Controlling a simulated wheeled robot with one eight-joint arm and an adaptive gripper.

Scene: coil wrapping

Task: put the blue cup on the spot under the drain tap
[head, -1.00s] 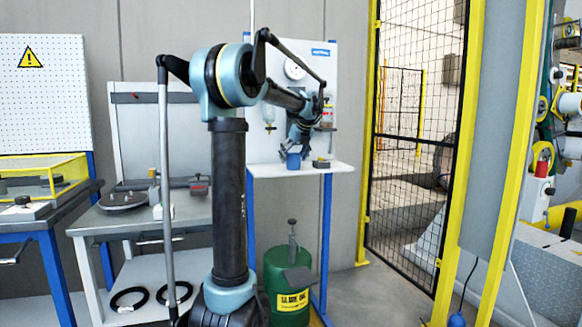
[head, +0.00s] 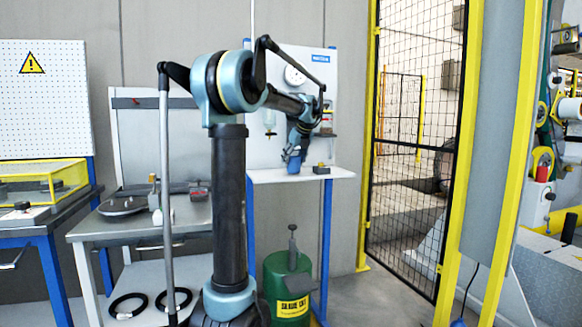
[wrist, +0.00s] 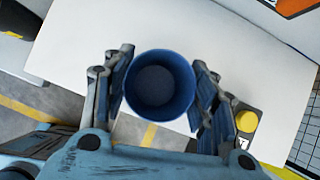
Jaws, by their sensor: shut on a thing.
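My gripper (wrist: 160,88) is shut on the blue cup (wrist: 158,82), with one finger on each side of it. The wrist view looks down into the cup's open mouth, and the cup appears empty. In the head view the cup is small at my gripper (head: 294,158), just over the left-middle part of the white shelf (head: 262,177). I cannot tell whether its base touches the shelf. A small clear bowl (head: 269,120), possibly with the drain tap, hangs on the panel left of my gripper. The spot under it cannot be made out.
A small dark box with a yellow button (wrist: 246,121) is close to the right finger; it also shows in the head view (head: 321,169). A gauge (head: 295,74) is on the panel above. A green canister (head: 288,285) stands below the shelf. The shelf's left end looks clear.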

